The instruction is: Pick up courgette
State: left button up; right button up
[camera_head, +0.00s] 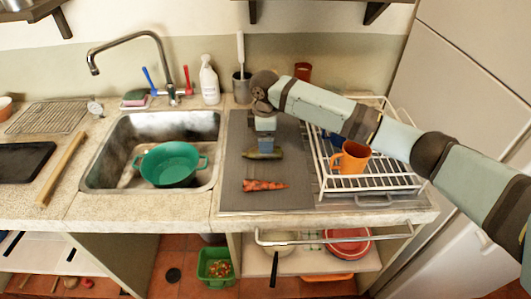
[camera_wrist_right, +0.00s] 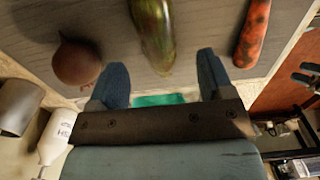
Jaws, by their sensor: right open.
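The courgette (camera_head: 263,156) is dark green and lies on the grey mat (camera_head: 235,195) to the right of the sink. It also shows large in the right wrist view (camera_wrist_right: 153,30), with streaks of lighter green. My right gripper (camera_head: 266,146) points down just over it, hiding part of its upper side in the head view. In the wrist view the two blue fingers (camera_wrist_right: 162,72) are spread wide and empty, with the courgette's near end roughly between their lines. I cannot tell the exact height gap. My left gripper is out of view.
A carrot (camera_head: 264,185) lies in front of the courgette. A round dark vegetable (camera_wrist_right: 77,62) lies on its other side. A white dish rack (camera_head: 385,180) with an orange mug (camera_head: 350,158) stands right of the mat. The sink (camera_head: 105,170) holds a green colander (camera_head: 170,165).

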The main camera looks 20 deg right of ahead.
aim_at(253, 153)
notch_tip(253, 153, down, 5)
jog(key=shift+w+f, duration=0.1)
jog(key=shift+c, duration=0.2)
jog(key=c, duration=1)
